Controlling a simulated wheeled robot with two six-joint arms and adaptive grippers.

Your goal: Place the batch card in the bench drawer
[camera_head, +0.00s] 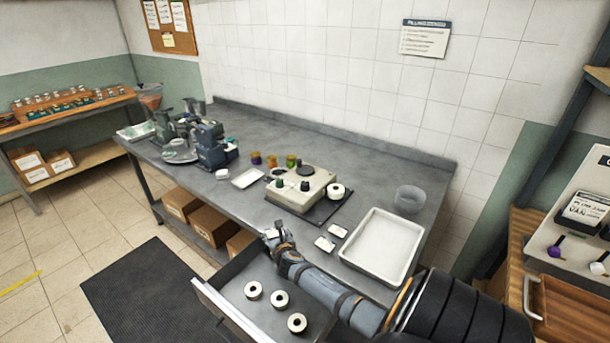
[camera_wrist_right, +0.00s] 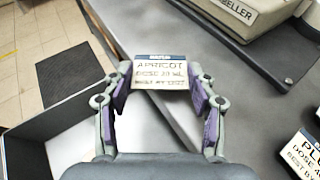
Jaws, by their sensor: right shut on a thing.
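My right gripper (camera_head: 272,238) is shut on the batch card (camera_wrist_right: 160,73), a small white card with a dark top band reading "APRICOT". The purple finger pads (camera_wrist_right: 158,98) press its left and right edges. In the head view the gripper is above the bench's front edge, by the back left of the open drawer (camera_head: 210,298). The drawer holds three white ring-shaped rolls (camera_head: 280,298). Its inside shows at lower left in the wrist view (camera_wrist_right: 55,135). My arm hides part of the drawer. My left gripper is not in view.
Two more cards (camera_head: 325,244) lie on the bench, left of a white tray (camera_head: 384,245); one in the wrist view (camera_wrist_right: 303,156) starts "PLU". A labeller machine (camera_head: 300,188) stands behind them. A clear round tub (camera_head: 409,199) stands behind the tray.

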